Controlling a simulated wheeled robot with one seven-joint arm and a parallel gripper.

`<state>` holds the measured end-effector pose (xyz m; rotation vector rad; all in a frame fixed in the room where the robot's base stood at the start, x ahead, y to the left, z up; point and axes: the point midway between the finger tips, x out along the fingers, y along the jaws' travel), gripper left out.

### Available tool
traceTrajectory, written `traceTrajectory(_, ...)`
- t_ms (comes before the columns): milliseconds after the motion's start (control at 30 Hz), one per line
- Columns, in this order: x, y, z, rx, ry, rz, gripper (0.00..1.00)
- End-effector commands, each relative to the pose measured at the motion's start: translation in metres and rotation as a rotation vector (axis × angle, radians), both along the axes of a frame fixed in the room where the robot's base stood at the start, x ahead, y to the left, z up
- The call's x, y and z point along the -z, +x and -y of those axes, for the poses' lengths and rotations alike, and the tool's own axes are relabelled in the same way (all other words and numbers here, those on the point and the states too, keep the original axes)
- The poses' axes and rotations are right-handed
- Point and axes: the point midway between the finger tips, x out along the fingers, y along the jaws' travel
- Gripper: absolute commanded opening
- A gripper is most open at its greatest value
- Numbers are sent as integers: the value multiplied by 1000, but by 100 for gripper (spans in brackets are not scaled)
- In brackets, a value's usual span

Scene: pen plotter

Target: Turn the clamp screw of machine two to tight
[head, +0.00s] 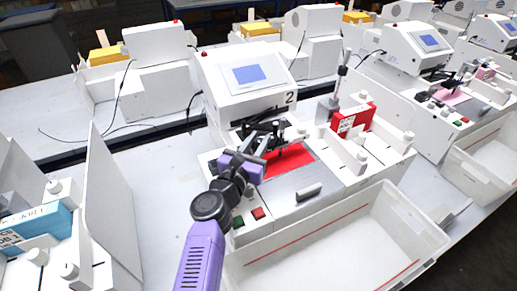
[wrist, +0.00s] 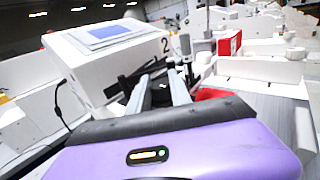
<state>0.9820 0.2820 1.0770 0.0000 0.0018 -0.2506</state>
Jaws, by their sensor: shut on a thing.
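Machine two (head: 222,82) is a white plotter with a blue screen and a "2" on its front; in the wrist view its housing (wrist: 130,62) fills the upper left. My gripper (head: 266,133) is in front of the housing, at the dark pen carriage above the red sheet (head: 298,160). In the wrist view my gripper's (wrist: 161,88) two fingers reach forward and are shut on a small dark part, the clamp screw (wrist: 161,95). The screw is mostly hidden by the fingers, and its turn cannot be read.
A red box (head: 352,121) stands right of the carriage among white posts. An empty pale bin (head: 330,236) sits in front of the machine. Green and red buttons (head: 258,213) lie close to my arm. A white panel (head: 110,205) stands at left.

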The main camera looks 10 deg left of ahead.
Motion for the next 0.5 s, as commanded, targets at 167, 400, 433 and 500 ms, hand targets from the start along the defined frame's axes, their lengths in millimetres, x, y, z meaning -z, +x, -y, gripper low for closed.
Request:
traceTrajectory(167, 7, 1, -2, 89, 5, 1, 0)
traceTrajectory(400, 8, 1, -1, 200, 3, 3, 0)
traceTrajectory(433, 8, 1, -1, 213, 3, 3, 0)
traceTrajectory(500, 8, 1, -1, 244, 3, 2, 0)
